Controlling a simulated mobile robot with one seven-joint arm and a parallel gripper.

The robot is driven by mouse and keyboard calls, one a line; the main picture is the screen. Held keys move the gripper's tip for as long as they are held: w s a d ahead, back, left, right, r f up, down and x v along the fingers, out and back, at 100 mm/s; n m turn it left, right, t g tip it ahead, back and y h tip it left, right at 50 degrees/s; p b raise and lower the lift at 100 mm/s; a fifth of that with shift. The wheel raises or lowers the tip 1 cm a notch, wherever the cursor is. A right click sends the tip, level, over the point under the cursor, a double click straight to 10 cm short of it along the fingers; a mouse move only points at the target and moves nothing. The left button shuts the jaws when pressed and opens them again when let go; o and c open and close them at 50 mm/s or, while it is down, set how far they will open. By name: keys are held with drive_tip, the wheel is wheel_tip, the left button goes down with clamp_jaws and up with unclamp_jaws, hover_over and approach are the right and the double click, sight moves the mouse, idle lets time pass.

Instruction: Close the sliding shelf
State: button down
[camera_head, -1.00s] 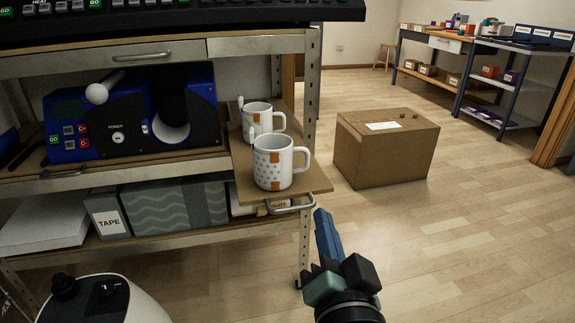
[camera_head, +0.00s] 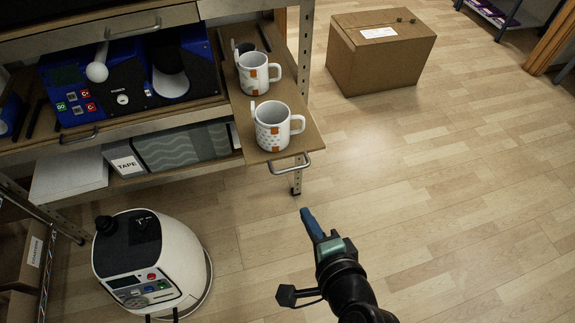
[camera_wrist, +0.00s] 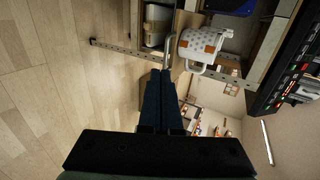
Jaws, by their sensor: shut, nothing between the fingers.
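The sliding shelf (camera_head: 262,157) is a wooden board pulled out toward me from the workbench, with a metal bar handle (camera_head: 290,166) on its front edge. In the wrist view the gripper fingertips (camera_wrist: 161,75) show below a mug (camera_wrist: 198,46), and the view is turned sideways. The handle there is partly hidden by the fingers.
A blue press machine (camera_head: 130,75) stands left of the shelf. A tape box (camera_head: 124,163) lies on the level below. A white round appliance (camera_head: 150,260) stands on the floor at left. A cardboard box (camera_head: 380,50) is on the floor behind. The floor at right is clear.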

drive_tip(key=r+b+x, duration=0.1)
drive_tip(key=b+x, duration=0.1)
drive_tip(key=x, duration=1.1)
drive_tip(key=shift+w+a+f+b, duration=0.2)
drive_tip(key=shift+w+b, duration=0.2)
drive_tip(key=shift+w, duration=0.1)
